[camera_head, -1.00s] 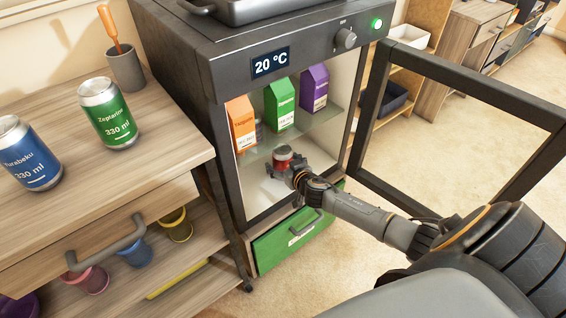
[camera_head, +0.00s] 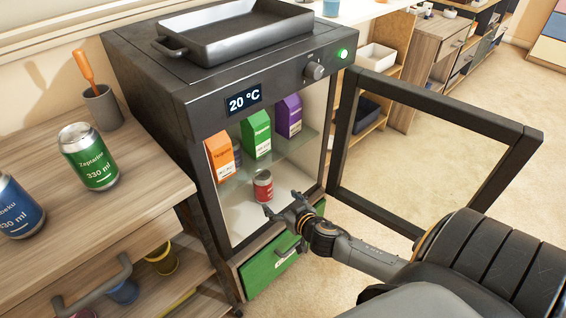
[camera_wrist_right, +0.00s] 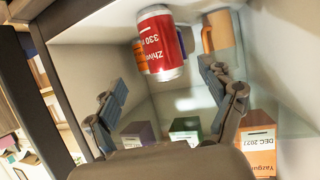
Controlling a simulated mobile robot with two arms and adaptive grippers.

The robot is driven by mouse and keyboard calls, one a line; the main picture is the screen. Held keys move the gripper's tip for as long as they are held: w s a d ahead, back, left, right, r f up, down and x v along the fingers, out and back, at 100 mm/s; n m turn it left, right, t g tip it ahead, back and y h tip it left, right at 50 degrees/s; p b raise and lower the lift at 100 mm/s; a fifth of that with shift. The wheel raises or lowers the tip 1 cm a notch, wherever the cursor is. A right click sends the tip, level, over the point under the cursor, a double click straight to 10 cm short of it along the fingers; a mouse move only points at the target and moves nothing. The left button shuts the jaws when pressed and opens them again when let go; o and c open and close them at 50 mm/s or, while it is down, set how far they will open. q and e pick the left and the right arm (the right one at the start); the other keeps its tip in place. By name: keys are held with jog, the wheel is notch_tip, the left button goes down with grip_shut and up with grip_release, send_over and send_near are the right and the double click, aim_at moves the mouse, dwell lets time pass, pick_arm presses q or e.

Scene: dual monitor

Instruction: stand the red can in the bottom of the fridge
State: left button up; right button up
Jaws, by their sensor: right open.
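The red can (camera_head: 263,186) stands upright on the white floor of the fridge (camera_head: 240,212), below the glass shelf. In the right wrist view the red can (camera_wrist_right: 162,45) appears upside down, beyond the spread fingers and apart from them. My right gripper (camera_head: 283,204) is open and empty at the fridge's front opening, just in front of the can. Its two fingers also show in the wrist view (camera_wrist_right: 163,82). My left gripper is not in view.
The fridge door (camera_head: 435,125) stands open to the right. Cartons, orange (camera_head: 219,155), green (camera_head: 257,135) and purple (camera_head: 289,116), stand on the glass shelf. A green drawer (camera_head: 268,268) is below. Green (camera_head: 88,157) and blue (camera_head: 17,207) cans stand on the left counter.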

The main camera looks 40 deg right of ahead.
jog(key=s+a+n+g+y, duration=0.1)
jog(key=s+a+g, duration=0.4)
jog(key=s+a, duration=0.3)
jog(key=s+a+f+n+g+y, duration=0.1)
jog(key=s+a+g, duration=0.4)
jog(key=s, duration=0.9)
jog(key=a+n, duration=0.1)
jog(key=a, duration=0.2)
jog(key=shift+f, duration=0.15)
jog(key=shift+f, duration=0.1)
